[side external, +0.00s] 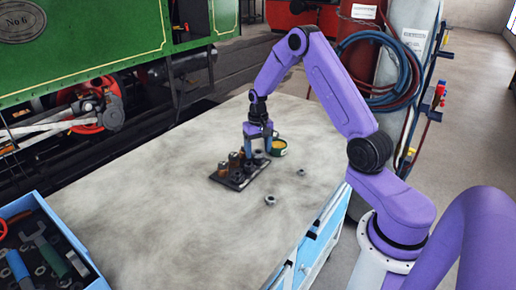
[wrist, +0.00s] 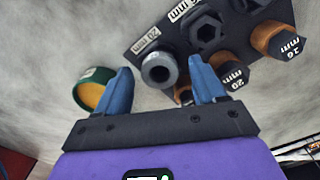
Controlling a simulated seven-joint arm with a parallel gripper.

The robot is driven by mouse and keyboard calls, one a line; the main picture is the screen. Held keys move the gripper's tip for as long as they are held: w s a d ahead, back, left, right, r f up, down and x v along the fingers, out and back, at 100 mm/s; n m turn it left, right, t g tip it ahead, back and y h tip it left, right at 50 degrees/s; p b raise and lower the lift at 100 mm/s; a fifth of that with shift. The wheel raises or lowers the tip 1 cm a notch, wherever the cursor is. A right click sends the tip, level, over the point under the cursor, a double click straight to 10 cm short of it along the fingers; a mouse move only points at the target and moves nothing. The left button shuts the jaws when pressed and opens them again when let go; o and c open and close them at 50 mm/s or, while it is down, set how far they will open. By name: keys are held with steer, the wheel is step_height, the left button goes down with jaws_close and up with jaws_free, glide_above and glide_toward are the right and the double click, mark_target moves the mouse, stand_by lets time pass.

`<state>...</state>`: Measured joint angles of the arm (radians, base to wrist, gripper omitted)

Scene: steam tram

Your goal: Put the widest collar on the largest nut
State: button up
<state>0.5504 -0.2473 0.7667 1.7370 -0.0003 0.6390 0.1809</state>
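My gripper (wrist: 164,82) is open, its two blue fingers on either side of a grey round collar (wrist: 160,70) with a dark bore. Narrow gaps show between the collar and each finger. The collar is at the edge of a dark board (wrist: 178,38), beside a white size label. A black hexagonal piece (wrist: 207,30) with a hollow centre stands on the board. Copper-coloured pieces with black labelled tops (wrist: 232,73) stand nearby, one marked 20 and another (wrist: 285,43) marked 16. In the side view, my gripper (side external: 258,150) is low over the board's far right end.
A round green tin (wrist: 93,88) with yellow contents is close beside my left finger. Loose metal nuts (side external: 270,200) and (side external: 301,172) lie on the table (side external: 160,195). A blue tool tray (side external: 70,240) stands at the front left.

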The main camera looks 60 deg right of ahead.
steer(key=shift+o, duration=0.8)
steer(key=shift+r, duration=0.15)
step_height(320, 180, up, 7)
stand_by(0.6)
stand_by(0.5)
steer(key=s+a+r+n, duration=0.3)
steer(key=s+a+n, duration=0.15)
steer(key=a, duration=0.55)
steer(key=s+a+r+n, duration=0.4)
steer(key=s+a, duration=0.2)
steer(key=a, duration=0.4)
steer(key=s+a+n, duration=0.2)
steer(key=s+n, duration=0.3)
steer(key=s, duration=0.6)
steer(key=s+a+r+n, duration=0.1)
steer(key=s+n, duration=0.3)
steer(key=s, duration=0.8)
steer(key=shift+a+r+n, duration=0.3)
steer(key=shift+a+n, duration=0.05)
steer(key=shift+a, duration=0.3)
